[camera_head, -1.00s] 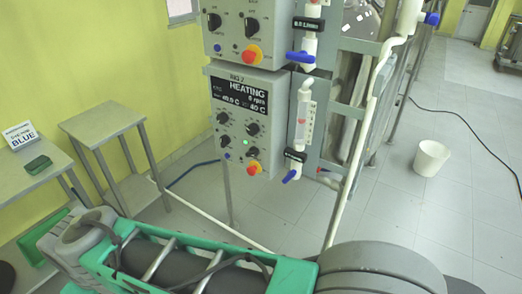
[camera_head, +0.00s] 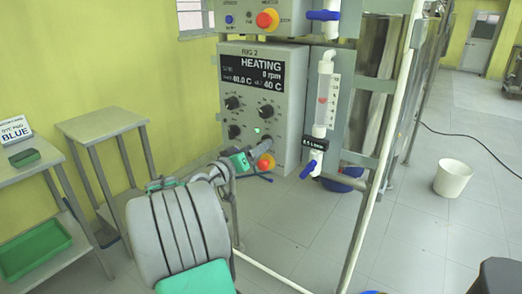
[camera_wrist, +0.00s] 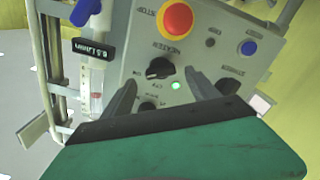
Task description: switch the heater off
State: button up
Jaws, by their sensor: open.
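The RIG 2 control box (camera_head: 289,110) hangs on the frame. Its display (camera_head: 252,72) reads HEATING, 0 rpm, about 40 C. A green lamp (camera_head: 257,130) is lit on its panel. In the wrist view, the panel appears turned over, with a black knob (camera_wrist: 160,68) labelled HEATER beside the lit green lamp (camera_wrist: 176,86). My gripper (camera_wrist: 160,80) is open, its fingers on either side of the heater knob; contact cannot be told. In the head view my gripper (camera_head: 246,160) is at the panel's lower part and partly hides the knobs there.
A red stop button (camera_wrist: 176,18) on a yellow base sits close to the heater knob. A blue-handled valve (camera_head: 312,165) and flowmeter (camera_head: 326,95) are right of the box. Two side tables (camera_head: 100,126) stand left. A white bucket (camera_head: 452,178) is on the floor at right.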

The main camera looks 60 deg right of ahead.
jog(key=d, duration=0.3)
jog(key=shift+s+d, duration=0.25)
jog(key=shift+d, duration=0.1)
jog(key=c, duration=1.4)
